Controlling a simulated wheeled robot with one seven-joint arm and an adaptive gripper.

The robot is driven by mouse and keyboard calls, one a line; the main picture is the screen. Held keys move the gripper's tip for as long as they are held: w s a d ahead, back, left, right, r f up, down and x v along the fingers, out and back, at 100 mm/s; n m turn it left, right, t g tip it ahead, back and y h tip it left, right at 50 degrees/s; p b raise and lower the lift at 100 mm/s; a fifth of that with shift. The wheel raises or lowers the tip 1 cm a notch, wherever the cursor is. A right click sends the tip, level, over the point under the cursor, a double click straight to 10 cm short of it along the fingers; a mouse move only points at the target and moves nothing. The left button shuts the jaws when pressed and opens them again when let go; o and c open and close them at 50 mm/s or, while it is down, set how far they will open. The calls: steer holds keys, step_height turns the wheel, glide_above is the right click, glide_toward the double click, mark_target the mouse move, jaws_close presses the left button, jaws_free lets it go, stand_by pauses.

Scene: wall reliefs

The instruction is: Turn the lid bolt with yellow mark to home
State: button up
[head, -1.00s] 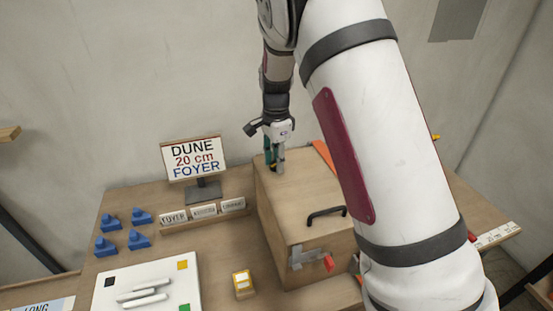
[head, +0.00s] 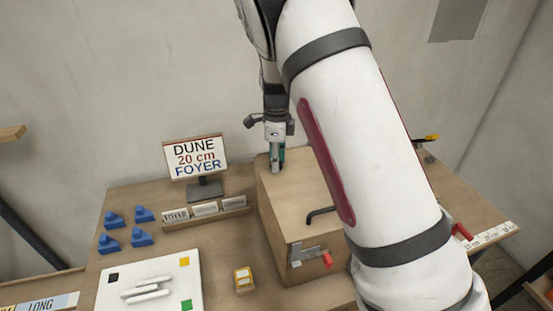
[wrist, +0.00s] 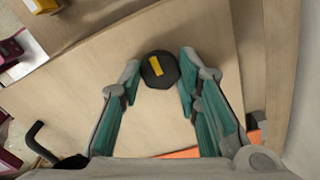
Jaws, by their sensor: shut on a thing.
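The lid bolt (wrist: 160,70) is a dark, many-sided knob with a yellow bar mark (wrist: 156,66) on its top, seen in the wrist view. The mark runs nearly up and down in that view, tilted slightly. The bolt is on the lid of the wooden box (head: 300,183), near its far left corner. My gripper (head: 277,162) points down over that corner in the head view, where its fingers hide the bolt. In the wrist view my gripper's teal-padded fingers (wrist: 159,74) stand on either side of the bolt, shut on it.
The lid has a black handle (head: 321,212), and the box front a metal latch with a red end (head: 327,258). A sign (head: 195,157) reading DUNE, 20 cm, FOYER stands left of the box. Blue pieces (head: 137,237) and a white board (head: 185,300) lie further left.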

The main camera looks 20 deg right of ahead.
stand_by(0.3)
steer(key=o, duration=1.1)
steer(key=shift+o, duration=0.2)
step_height(320, 180, up, 12)
